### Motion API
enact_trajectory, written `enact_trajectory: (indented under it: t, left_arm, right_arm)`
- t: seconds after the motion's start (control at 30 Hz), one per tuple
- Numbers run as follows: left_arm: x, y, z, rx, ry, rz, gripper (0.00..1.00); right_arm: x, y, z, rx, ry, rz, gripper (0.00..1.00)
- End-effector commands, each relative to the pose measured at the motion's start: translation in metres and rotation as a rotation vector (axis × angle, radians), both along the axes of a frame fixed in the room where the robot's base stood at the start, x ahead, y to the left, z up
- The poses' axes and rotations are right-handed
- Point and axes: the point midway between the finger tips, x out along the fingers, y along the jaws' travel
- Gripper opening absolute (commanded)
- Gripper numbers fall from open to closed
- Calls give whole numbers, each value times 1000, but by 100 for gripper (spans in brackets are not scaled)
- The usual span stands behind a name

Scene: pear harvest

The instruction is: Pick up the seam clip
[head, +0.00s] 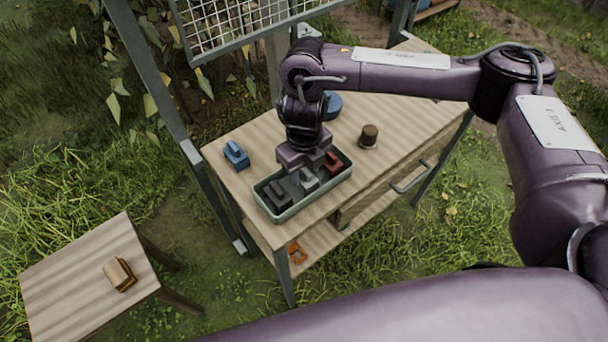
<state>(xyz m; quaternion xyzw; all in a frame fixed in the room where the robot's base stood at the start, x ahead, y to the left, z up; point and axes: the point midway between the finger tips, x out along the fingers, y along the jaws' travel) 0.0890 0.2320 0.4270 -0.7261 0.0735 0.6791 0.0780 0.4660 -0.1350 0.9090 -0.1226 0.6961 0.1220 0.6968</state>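A green-grey tray (317,186) on the wooden workbench holds several small clip-like pieces: a dark grey one (276,194), a light grey one (307,180) and a red-brown one (333,162). A blue clip-like piece (236,155) lies on the bench to the left of the tray. I cannot tell which of these is the seam clip. My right gripper (304,164) points down over the back part of the tray, close to the light grey and red-brown pieces. Its fingertips are hidden, so its opening and any contact do not show. My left gripper is out of view.
A brown-capped jar (369,136) stands right of the tray. A blue round object (333,104) is partly behind my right wrist. An orange piece (297,253) lies on the lower shelf. A side table (80,274) at left holds a brown block (119,274). A metal frame rises behind.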

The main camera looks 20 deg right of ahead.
Motion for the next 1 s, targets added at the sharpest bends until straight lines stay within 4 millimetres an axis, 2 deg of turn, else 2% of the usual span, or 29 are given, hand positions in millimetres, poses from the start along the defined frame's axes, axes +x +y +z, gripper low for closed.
enact_trajectory:
  t: [0.03,0.2,0.33,0.47,0.67,1.0]
  left_arm:
    - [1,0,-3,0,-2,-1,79]
    - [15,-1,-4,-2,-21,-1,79]
    - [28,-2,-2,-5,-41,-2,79]
    - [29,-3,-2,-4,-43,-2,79]
    - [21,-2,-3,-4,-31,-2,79]
    - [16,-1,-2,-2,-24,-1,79]
  right_arm:
    - [-1,0,-11,1,5,-1,39]
    - [-1,0,-27,1,3,0,39]
    - [0,0,-29,0,-1,0,39]
    - [0,0,-29,0,-1,1,39]
    - [0,0,-29,0,0,1,14]
    - [0,0,-24,0,-1,1,14]
